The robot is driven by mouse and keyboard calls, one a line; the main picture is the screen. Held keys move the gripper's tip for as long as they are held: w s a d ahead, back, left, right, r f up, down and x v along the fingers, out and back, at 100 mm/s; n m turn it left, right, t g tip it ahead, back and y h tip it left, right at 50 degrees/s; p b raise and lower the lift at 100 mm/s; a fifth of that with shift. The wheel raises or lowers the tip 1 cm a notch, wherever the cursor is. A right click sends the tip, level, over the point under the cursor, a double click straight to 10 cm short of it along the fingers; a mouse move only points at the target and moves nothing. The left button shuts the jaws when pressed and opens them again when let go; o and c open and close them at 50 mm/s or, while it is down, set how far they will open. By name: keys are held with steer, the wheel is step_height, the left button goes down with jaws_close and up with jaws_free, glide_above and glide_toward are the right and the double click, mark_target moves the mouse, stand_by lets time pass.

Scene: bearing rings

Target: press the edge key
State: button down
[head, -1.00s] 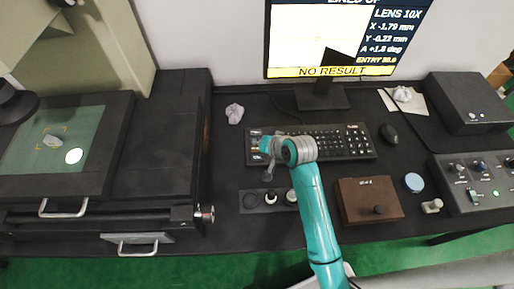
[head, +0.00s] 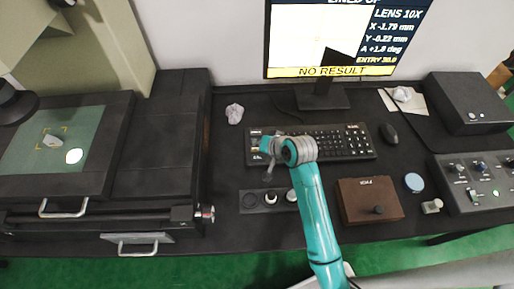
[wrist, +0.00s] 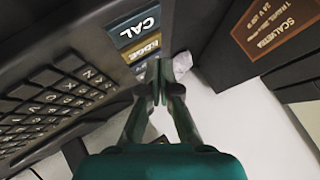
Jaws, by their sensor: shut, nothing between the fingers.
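The EDGE key (wrist: 143,48) is a tan, lettered key in the wrist view, beside the blue CAL key (wrist: 134,27) on the black keyboard (wrist: 55,95). My gripper (wrist: 158,68) is shut and empty, with its fingertips right by the lower edge of the EDGE key. I cannot tell whether they touch it. In the head view the keyboard (head: 340,142) lies below the monitor, and my arm covers part of its left end. My gripper (head: 267,176) is small and partly hidden there by my wrist.
A monitor (head: 315,35) reading NO RESULT stands behind the keyboard. The measuring stage (head: 100,180) stands at the left.

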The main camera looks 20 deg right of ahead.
steer(key=shift+f, duration=0.15)
steer(key=shift+f, duration=0.3)
steer(key=shift+f, duration=0.3)
stand_by(0.9)
stand_by(0.4)
steer(key=shift+r, duration=0.75)
steer(key=shift+r, duration=2.5)
